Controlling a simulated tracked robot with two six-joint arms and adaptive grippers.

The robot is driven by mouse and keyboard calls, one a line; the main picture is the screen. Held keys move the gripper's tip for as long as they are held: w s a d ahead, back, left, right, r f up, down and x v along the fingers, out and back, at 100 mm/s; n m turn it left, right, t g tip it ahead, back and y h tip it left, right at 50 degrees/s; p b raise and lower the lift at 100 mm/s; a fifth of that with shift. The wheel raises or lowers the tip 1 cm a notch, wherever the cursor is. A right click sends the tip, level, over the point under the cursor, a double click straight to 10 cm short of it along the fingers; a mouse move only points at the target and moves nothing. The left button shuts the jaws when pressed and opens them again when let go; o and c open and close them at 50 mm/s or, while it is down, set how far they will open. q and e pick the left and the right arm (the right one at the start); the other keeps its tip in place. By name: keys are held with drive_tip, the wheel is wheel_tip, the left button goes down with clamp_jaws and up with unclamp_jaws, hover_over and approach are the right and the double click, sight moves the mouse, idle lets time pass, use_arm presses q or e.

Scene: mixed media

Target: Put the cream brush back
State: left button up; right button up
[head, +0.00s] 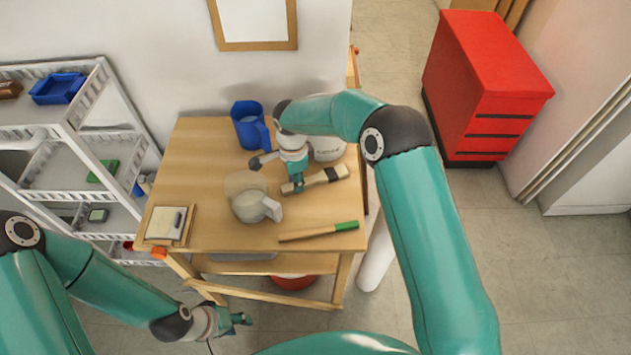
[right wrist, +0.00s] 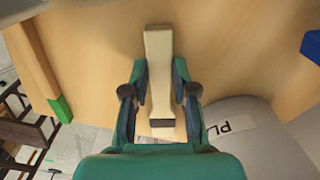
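The cream brush (head: 326,175), with a dark band, lies on the wooden table (head: 205,150) at its right side. In the right wrist view the brush (right wrist: 159,55) runs between the fingers of my right gripper (right wrist: 159,95). Those fingers stand apart with a narrow gap on each side of it. In the head view my right gripper (head: 297,183) is over the brush's left part. Whether it touches the brush is unclear. My left gripper (head: 240,320) hangs low in front of the table, empty; its finger opening is too small to judge.
A white canister (head: 328,150) stands just behind the brush. A green-tipped stick (head: 315,232) lies in front. A small wooden tray (head: 187,225) sits at the front left. Shelves (head: 70,150) stand left.

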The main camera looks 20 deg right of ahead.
drive_tip(key=o, duration=0.6)
drive_tip(key=c, duration=0.4)
wheel_tip(320, 180, up, 9)
drive_tip(key=p, duration=0.3)
drive_tip(key=shift+p, duration=0.35)
